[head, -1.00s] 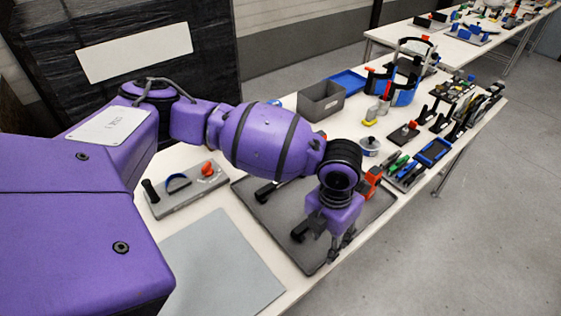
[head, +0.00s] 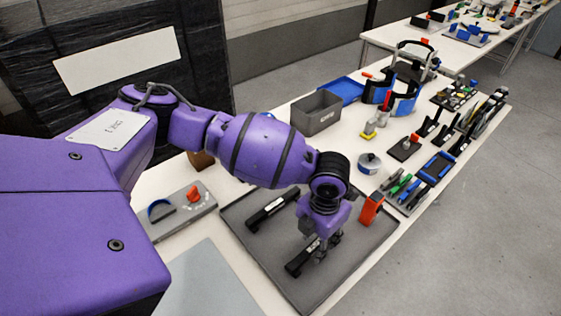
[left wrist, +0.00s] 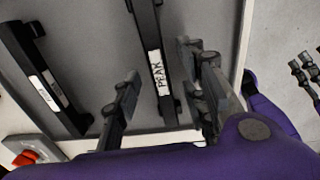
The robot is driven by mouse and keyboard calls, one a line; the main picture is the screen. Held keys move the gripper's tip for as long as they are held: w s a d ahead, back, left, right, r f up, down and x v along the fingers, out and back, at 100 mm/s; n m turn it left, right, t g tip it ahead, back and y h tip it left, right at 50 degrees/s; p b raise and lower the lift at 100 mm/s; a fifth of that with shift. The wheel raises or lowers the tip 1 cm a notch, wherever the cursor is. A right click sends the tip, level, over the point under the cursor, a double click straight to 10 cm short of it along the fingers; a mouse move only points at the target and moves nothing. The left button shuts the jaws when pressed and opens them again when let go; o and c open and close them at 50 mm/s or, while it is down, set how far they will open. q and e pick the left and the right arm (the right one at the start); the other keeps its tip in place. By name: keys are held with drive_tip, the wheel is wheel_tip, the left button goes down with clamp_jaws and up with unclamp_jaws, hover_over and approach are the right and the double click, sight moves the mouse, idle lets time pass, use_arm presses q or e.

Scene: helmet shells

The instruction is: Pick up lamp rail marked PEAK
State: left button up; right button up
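The lamp rail marked PEAK (left wrist: 157,68) is a black bar with a white label. It lies on the grey tray (head: 340,270), and in the head view the rail (head: 298,264) shows partly behind my left gripper (head: 325,248). In the left wrist view my left gripper (left wrist: 165,92) is open, with one finger on each side of the rail and gaps between. A second black rail (left wrist: 48,78) with a white label, too blurred to read, lies to the left; it also shows in the head view (head: 272,208). What seem to be my right gripper's fingers (left wrist: 307,72) show at the right edge.
An orange block (head: 371,208) stands near the tray's right corner. A grey fixture with a red knob (head: 192,193) is left of the tray. A grey bin (head: 317,112), a round tin (head: 369,163) and a blue-framed tray (head: 438,165) stand farther along the table.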

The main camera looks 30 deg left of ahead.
use_arm(q)
wheel_tip(320, 180, down, 3)
drive_tip(key=shift+r, duration=0.15)
drive_tip(key=shift+c, duration=0.5)
drive_tip(key=shift+r, duration=0.1)
clamp_jaws()
drive_tip(key=shift+w+r, duration=0.1)
drive_tip(key=shift+r, duration=0.1)
